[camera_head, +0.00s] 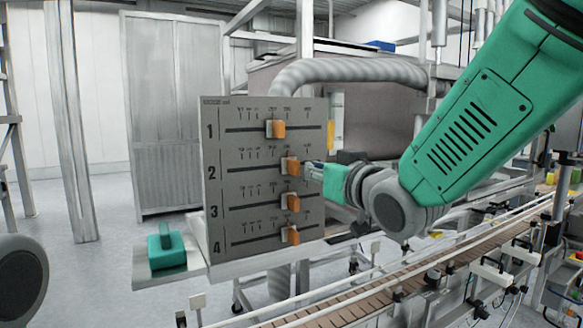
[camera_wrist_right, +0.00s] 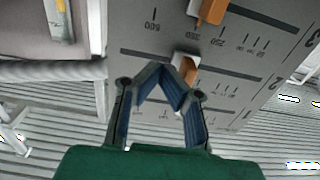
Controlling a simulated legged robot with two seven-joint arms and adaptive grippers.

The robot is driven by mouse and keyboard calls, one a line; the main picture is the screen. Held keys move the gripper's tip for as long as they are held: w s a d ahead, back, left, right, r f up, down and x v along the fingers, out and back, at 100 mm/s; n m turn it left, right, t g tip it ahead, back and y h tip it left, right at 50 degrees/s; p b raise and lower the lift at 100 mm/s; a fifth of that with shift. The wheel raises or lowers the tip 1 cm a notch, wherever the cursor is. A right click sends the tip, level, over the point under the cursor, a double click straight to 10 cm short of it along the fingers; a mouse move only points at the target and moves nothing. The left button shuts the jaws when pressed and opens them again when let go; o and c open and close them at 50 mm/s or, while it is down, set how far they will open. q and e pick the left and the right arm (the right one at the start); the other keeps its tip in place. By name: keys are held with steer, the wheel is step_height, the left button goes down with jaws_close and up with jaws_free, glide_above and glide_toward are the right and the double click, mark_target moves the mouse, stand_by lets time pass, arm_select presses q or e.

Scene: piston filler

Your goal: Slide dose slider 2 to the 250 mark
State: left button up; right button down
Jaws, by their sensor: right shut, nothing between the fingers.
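A grey panel (camera_head: 214,190) carries several numbered slots, each with an orange slider. Dose slider 2 (camera_head: 292,167) sits right of the middle of its slot, with small marks above it. It also shows in the right wrist view (camera_wrist_right: 188,68), with its pale base and orange knob just beyond the fingertips. My right gripper (camera_head: 310,168) is right of slider 2, its fingers shut and empty. In the right wrist view the fingertips (camera_wrist_right: 174,72) meet close to the slider; I cannot tell if they touch. The gripper partly hides row 2's marks there. My left gripper is out of view.
Slider 1 (camera_head: 277,129) is above, slider 3 (camera_head: 290,203) and slider 4 (camera_head: 291,234) are below. A green handled block (camera_head: 167,250) stands on a ledge left of the panel. A conveyor (camera_head: 370,300) runs below. A ribbed hose (camera_head: 345,72) arches behind.

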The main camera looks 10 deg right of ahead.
steer(key=shift+s+a, duration=0.2)
steer(key=shift+a, duration=0.35)
steer(key=shift+s+a, duration=0.2)
steer(key=shift+a, duration=0.35)
steer(key=shift+s+a, duration=0.1)
steer(key=shift+a, duration=0.2)
steer(key=shift+s+a, duration=0.15)
steer(key=shift+a, duration=0.2)
steer(key=shift+d, duration=0.1)
steer(key=shift+w+d, duration=0.2)
steer(key=shift+d, duration=0.5)
glide_toward(295, 169)
steer(key=shift+w+d+p, duration=0.3)
steer(key=shift+w+d, duration=0.15)
steer(key=shift+w, duration=0.1)
